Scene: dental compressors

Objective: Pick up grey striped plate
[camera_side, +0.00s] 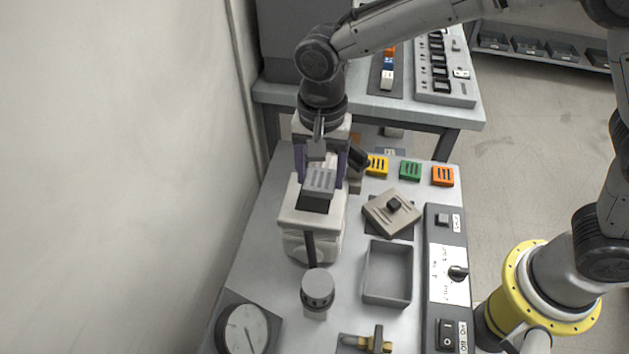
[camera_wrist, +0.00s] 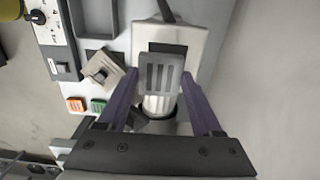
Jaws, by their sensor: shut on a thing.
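The grey striped plate (camera_side: 319,182) has several dark slots and is between the purple fingers of my gripper (camera_side: 320,174). It is above the dark recess (camera_side: 313,202) in the top of a white unit; how far it is clear of the recess I cannot tell. In the wrist view the plate (camera_wrist: 162,76) sits between the two fingertips of my gripper (camera_wrist: 159,82), which is shut on it. The plate partly covers the dark recess there.
Yellow (camera_side: 377,166), green (camera_side: 410,170) and orange (camera_side: 443,176) striped plates lie at the back right. A beige knobbed square lid (camera_side: 391,213) sits beside an empty grey tray (camera_side: 366,283). A round grey knob (camera_side: 318,288), gauge (camera_side: 243,328) and brass valve (camera_side: 377,341) stand in front.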

